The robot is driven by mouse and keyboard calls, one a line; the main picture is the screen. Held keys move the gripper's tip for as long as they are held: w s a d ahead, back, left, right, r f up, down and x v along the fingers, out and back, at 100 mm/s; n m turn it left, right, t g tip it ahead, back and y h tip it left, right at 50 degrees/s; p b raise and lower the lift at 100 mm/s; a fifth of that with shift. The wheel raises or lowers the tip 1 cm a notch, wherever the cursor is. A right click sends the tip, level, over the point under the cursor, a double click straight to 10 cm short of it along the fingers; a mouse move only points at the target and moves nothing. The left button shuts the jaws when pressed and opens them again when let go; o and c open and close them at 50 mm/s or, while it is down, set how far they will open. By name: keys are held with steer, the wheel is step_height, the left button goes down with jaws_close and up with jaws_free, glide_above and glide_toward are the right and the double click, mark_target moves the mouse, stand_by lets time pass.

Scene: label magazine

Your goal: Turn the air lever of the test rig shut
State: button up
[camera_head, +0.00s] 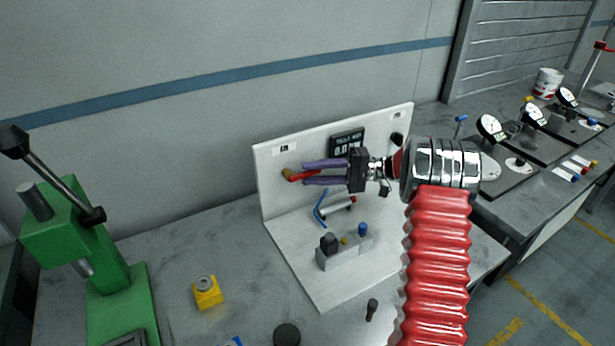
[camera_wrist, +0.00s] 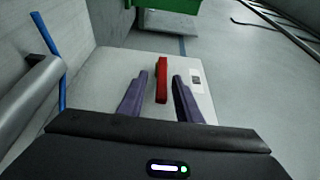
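The test rig is a white L-shaped stand (camera_head: 290,262) with an upright panel and a base plate, on the grey bench. Its air lever is a red bar (camera_wrist: 162,80) on the panel; in the head view its red part shows beside a brass-coloured fitting (camera_head: 287,174). My gripper (camera_head: 304,174) has purple fingers and is at the panel. In the wrist view my gripper (camera_wrist: 160,92) is open, with the lever between its two fingers. A gap shows on both sides of the lever, so the fingers look apart from it.
A dark display (camera_head: 346,143) is on the panel behind my gripper. A blue hose (camera_head: 319,209) and a small grey block (camera_head: 343,252) with knobs are below. A green press (camera_head: 115,285) and a yellow block (camera_head: 207,293) stand left. Dial gauges (camera_head: 491,127) stand right.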

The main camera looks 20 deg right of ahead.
steer(key=s+d, duration=0.2)
steer(key=d, duration=1.1)
steer(key=shift+s+d+f, duration=0.2)
steer(key=shift+d, duration=0.05)
